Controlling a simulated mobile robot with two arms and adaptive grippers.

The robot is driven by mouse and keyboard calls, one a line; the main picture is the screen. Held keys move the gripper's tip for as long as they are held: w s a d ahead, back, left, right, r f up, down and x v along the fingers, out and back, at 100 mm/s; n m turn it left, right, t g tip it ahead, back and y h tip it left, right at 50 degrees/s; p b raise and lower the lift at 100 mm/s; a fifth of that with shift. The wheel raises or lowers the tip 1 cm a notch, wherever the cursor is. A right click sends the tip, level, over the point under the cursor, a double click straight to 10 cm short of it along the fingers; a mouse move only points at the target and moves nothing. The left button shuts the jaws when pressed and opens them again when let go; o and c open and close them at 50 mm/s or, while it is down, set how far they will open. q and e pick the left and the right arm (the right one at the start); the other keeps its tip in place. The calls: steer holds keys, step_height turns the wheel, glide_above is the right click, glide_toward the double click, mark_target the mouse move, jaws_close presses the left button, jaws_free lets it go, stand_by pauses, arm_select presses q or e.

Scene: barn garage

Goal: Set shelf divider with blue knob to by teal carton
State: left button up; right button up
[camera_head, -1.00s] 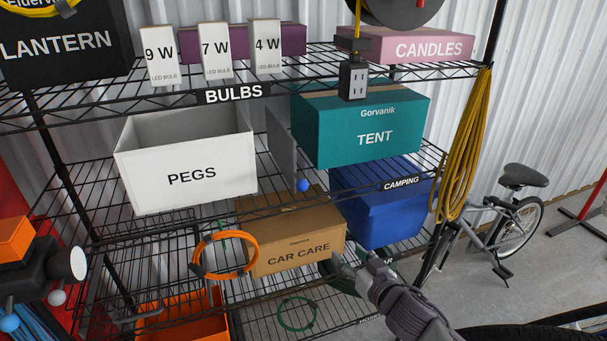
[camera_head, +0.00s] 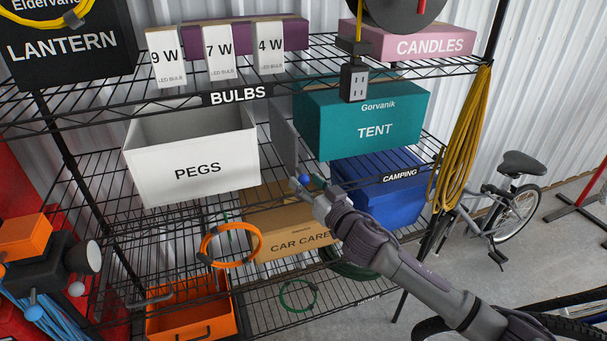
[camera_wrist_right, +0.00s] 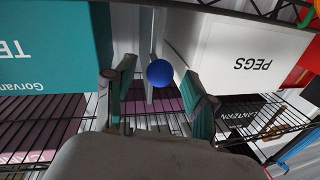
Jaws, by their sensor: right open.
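The grey upright shelf divider (camera_head: 283,137) stands on the middle shelf between the white PEGS bin and the teal TENT carton (camera_head: 370,122). Its blue knob (camera_head: 305,180) is at the front lower end. My right gripper (camera_head: 305,190) is at the knob. In the right wrist view, the gripper (camera_wrist_right: 160,95) is open, with the blue knob (camera_wrist_right: 159,73) between its fingertips and no clear contact. The divider (camera_wrist_right: 147,50) runs up behind the knob there, close to the teal carton (camera_wrist_right: 50,45). My left gripper is not in view.
The PEGS bin (camera_head: 195,172) stands left of the divider. A CAR CARE box (camera_head: 285,238) and a blue bin (camera_head: 390,195) are below. An orange cable loop (camera_head: 232,243) hangs at the shelf front. A black socket (camera_head: 354,82) hangs before the teal carton.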

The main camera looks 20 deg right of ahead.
steer(key=shift+x, duration=1)
jaws_close()
